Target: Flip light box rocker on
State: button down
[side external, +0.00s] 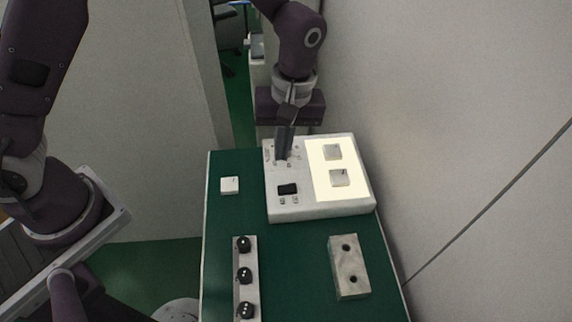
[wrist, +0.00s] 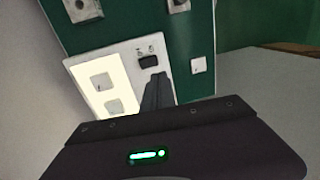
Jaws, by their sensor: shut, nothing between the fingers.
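The light box (side external: 317,211) is a white unit on the green table, and it also shows in the wrist view (wrist: 120,53). Its right-hand panel (side external: 350,158) glows pale yellow, with two pale square pieces lying on it. A black rocker (side external: 287,189) sits on the box's left part, and it shows in the wrist view too (wrist: 148,61). My gripper (side external: 281,157) is shut and empty, pointing down at the box's far left part, beyond the black rocker. The fingers hide part of the box's face there. I cannot tell whether the fingertips touch it.
A white square piece (side external: 229,185) lies on the green table (side external: 215,230) left of the box. A strip with black knobs (side external: 244,273) and a grey block with two holes (side external: 348,267) stand nearer the camera. A wall runs along the right.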

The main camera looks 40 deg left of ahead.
jog(key=shift+s+a+r, duration=0.15)
jog(key=shift+r, duration=1.45)
jog(key=s+a+r+m+t+h, duration=0.1)
jog(key=s+a+r+m+t, duration=0.15)
jog(key=s+a+r, duration=0.45)
jog(key=s+a+r+m+t+h, duration=0.1)
jog(key=s+a+r+m+t, duration=0.2)
jog(key=r, duration=0.7)
jog(key=s+a+m+t+y, duration=0.1)
jog(key=s+a+m, duration=0.1)
jog(key=s, duration=0.7)
jog(key=shift+s+a+f+m, duration=0.2)
jog(key=shift+s+m, duration=0.1)
jog(key=shift+m, duration=0.45)
